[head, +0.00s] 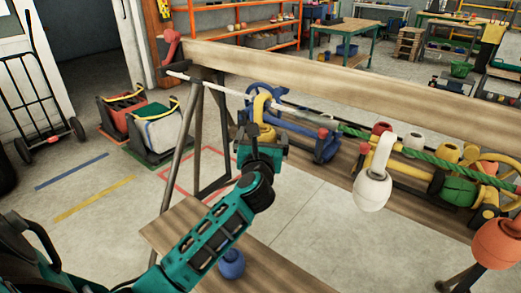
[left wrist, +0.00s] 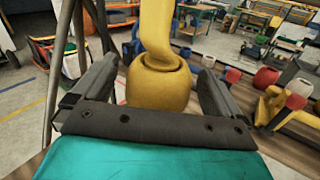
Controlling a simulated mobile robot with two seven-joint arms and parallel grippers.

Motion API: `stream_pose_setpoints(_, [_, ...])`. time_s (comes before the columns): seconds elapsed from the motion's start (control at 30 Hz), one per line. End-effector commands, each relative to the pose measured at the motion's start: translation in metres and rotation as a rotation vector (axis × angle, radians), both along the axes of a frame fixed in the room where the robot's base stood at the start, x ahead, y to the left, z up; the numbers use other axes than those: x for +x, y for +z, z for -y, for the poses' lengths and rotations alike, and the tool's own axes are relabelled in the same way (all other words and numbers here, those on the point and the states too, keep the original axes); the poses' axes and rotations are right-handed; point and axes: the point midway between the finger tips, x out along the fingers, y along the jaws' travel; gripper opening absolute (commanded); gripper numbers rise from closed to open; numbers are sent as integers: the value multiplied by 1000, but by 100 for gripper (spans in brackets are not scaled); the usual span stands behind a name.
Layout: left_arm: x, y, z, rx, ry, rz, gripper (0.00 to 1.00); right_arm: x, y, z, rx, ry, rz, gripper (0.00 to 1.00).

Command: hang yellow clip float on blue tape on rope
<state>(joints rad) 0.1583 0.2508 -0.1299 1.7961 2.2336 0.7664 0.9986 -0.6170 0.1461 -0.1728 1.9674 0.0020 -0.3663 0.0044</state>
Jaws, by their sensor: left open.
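The yellow clip float (head: 263,106) has its hook up at the white rope (head: 222,90), with its body just above my left gripper (head: 256,138). Blue shows on or behind the rope right beside the hook (head: 281,92); I cannot tell whether it is the tape or a blue object behind. In the left wrist view the round yellow float (left wrist: 160,88) and its neck stand between the two spread fingers of my left gripper (left wrist: 157,70). The fingers are open, with gaps visible at both sides. The hook's top is out of that view. My right gripper is not in view.
A wooden beam (head: 350,85) runs behind the rope. A blue float (head: 231,264) is on the lower plank. Several coloured floats crowd the rack behind.

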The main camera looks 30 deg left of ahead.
Motion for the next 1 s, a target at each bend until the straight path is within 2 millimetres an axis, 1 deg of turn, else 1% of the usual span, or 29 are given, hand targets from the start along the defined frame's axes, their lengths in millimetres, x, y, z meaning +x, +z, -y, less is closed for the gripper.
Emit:
stream_pose_setpoints(0.3, [-60, -1, 33, -6, -1, -4, 100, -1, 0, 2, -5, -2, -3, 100])
stream_pose_setpoints(0.5, [-90, -1, 50, -3, 0, -2, 100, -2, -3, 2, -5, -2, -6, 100])
stream_pose_setpoints(0.6, [-99, 0, 55, -4, -1, 0, 100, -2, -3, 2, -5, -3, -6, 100])
stream_pose_setpoints(0.7, [-103, 0, 57, -1, 0, 0, 100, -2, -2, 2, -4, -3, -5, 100])
stream_pose_setpoints(0.87, [-104, 0, 58, 0, 0, 0, 100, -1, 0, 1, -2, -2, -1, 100])
stream_pose_setpoints(0.93, [-104, 1, 58, 23, -2, -2, 100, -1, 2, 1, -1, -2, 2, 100])
stream_pose_setpoints(1.0, [-106, 4, 59, 95, -7, -9, 100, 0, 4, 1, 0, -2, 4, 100])
